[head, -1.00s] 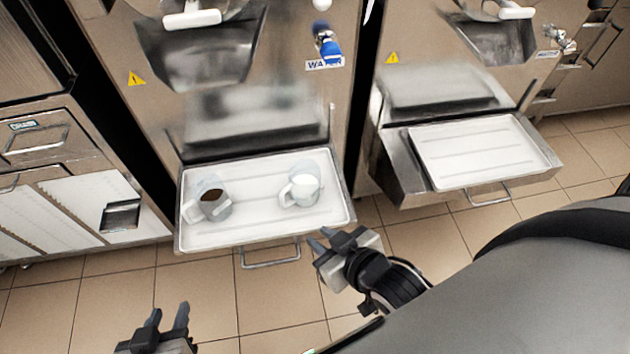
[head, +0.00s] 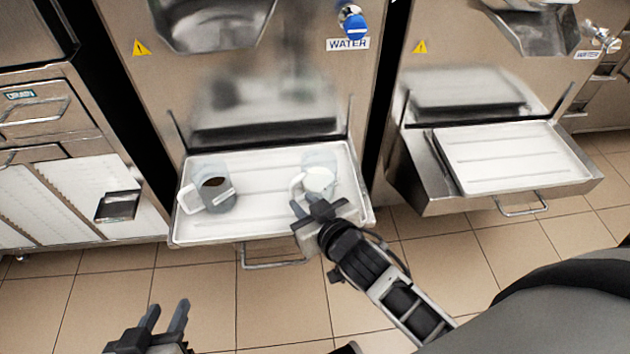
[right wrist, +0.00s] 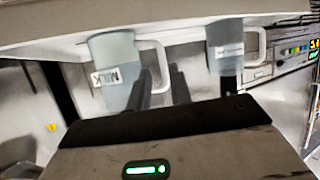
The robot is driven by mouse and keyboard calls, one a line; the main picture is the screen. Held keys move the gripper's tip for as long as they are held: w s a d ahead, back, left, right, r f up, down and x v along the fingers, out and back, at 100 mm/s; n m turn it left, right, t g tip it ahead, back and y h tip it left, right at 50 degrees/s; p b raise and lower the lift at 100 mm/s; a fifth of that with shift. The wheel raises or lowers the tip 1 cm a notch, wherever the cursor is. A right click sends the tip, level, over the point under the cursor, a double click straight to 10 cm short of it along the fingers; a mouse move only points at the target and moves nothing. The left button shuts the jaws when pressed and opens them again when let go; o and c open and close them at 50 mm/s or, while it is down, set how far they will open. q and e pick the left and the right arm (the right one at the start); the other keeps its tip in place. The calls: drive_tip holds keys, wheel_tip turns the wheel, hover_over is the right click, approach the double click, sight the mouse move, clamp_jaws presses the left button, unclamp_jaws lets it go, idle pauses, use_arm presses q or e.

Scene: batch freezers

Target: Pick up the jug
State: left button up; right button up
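Two grey translucent jugs with pale handles stand upright on a white tray (head: 262,215). The jug with white contents (head: 322,180) is at the tray's right. It also shows upside down in the right wrist view, labelled MILK (right wrist: 112,52). The jug with dark brown contents (head: 218,195) is at the left, and it shows in the right wrist view too (right wrist: 227,48). My right gripper (head: 303,202) is open, its fingers close to the milk jug's handle; I cannot tell whether they touch. My left gripper (head: 166,312) is open and empty above the floor, in front of the tray.
The tray sits on a shelf with a front bar handle (head: 270,263) below the freezer with the WATER label (head: 347,44). A second freezer at the right has an empty white tray (head: 510,158). Drain cabinets (head: 75,190) stand at the left. Tiled floor lies in front.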

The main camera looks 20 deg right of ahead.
sight(294, 197)
drive_tip(key=shift+b+x, duration=0.45)
drive_tip(key=shift+x, duration=2.35)
drive_tip(key=shift+a, duration=0.2)
clamp_jaws()
